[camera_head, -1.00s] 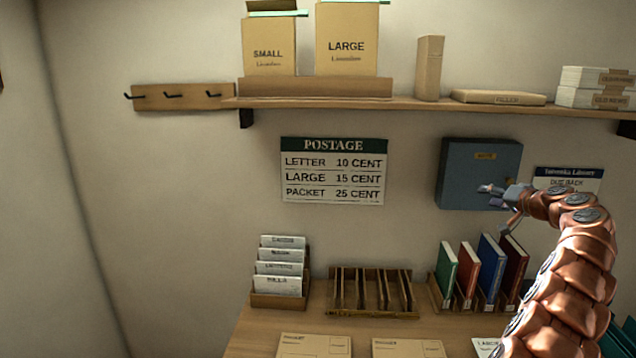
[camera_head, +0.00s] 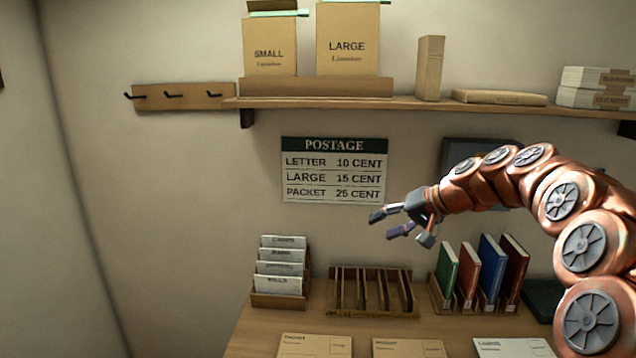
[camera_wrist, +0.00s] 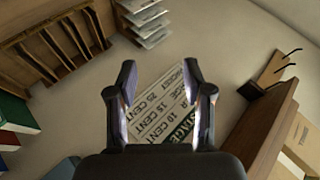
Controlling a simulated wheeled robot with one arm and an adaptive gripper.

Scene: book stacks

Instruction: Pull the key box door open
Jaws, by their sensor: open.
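The blue-grey key box (camera_head: 454,150) hangs on the wall below the shelf. My arm crosses in front and hides most of it. Only its upper part shows clearly, with a dark rim around a greyer inner area; how far its door stands open cannot be told. My gripper (camera_head: 384,225) is to the left of the box and lower, in front of the wall near the postage sign's lower right corner. Its fingers are apart and empty. In the wrist view my gripper (camera_wrist: 160,75) is open, with the postage sign between and beyond the fingers; the key box is not identifiable there.
The postage sign (camera_head: 334,170) is on the wall behind the gripper. The shelf (camera_head: 420,104) with boxes runs above. Below, the desk holds a card holder (camera_head: 278,299), a slotted wooden rack (camera_head: 340,312) and upright books (camera_head: 492,270). Open wall lies left of the sign.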

